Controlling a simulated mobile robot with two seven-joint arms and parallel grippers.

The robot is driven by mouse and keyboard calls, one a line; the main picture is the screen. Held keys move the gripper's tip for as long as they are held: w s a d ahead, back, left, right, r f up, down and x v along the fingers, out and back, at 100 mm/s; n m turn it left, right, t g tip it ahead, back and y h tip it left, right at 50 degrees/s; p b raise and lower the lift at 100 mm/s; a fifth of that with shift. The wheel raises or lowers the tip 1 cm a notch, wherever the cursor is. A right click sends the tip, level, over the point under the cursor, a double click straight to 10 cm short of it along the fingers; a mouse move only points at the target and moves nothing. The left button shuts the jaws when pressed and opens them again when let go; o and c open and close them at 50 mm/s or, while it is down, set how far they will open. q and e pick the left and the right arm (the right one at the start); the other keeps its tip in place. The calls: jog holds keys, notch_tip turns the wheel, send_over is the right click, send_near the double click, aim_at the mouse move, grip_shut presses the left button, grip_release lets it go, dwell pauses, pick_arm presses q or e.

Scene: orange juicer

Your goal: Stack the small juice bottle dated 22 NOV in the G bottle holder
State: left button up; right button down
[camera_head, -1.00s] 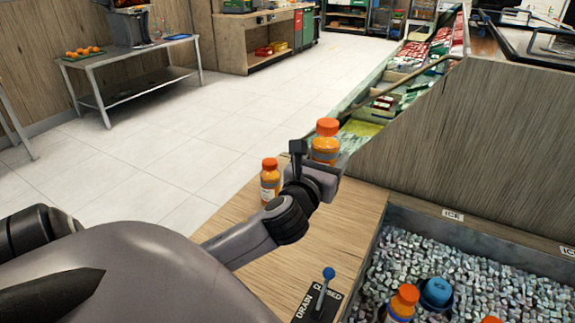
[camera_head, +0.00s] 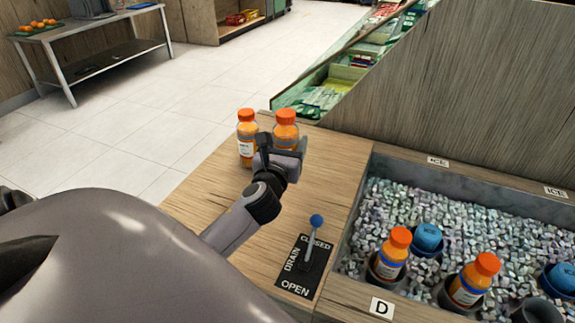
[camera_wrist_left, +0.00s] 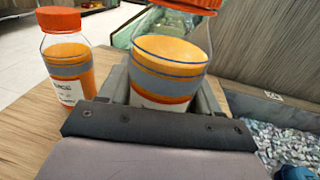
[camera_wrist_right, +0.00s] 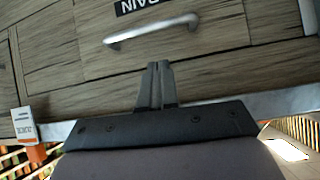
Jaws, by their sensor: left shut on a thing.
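My left gripper (camera_head: 282,148) is shut around an orange juice bottle with an orange cap (camera_head: 286,131). In the left wrist view the held bottle (camera_wrist_left: 168,62) stands upright between the fingers; its label is mostly hidden and I read no date. A second orange-capped juice bottle (camera_head: 246,138) stands on the wooden counter (camera_head: 330,150) just left of it; it also shows in the left wrist view (camera_wrist_left: 68,75), its date unreadable. No G label shows; the one letter label I can read is D (camera_head: 381,307). My right gripper (camera_wrist_right: 157,85) is shut and empty before a wooden front.
An ice bin (camera_head: 410,210) at the right contains dark holders, some with orange-capped bottles (camera_head: 394,252) and blue-capped ones (camera_head: 427,238). A drain lever (camera_head: 313,240) with a blue knob stands on the counter. A wooden wall (camera_head: 430,85) rises behind. A metal handle (camera_wrist_right: 152,31) is ahead of my right gripper.

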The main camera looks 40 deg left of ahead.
pick_arm(q)
jog(key=shift+f+b, duration=1.05)
jog(key=shift+f, duration=1.1)
jog(key=shift+f, duration=0.2)
jog(key=o, duration=1.3)
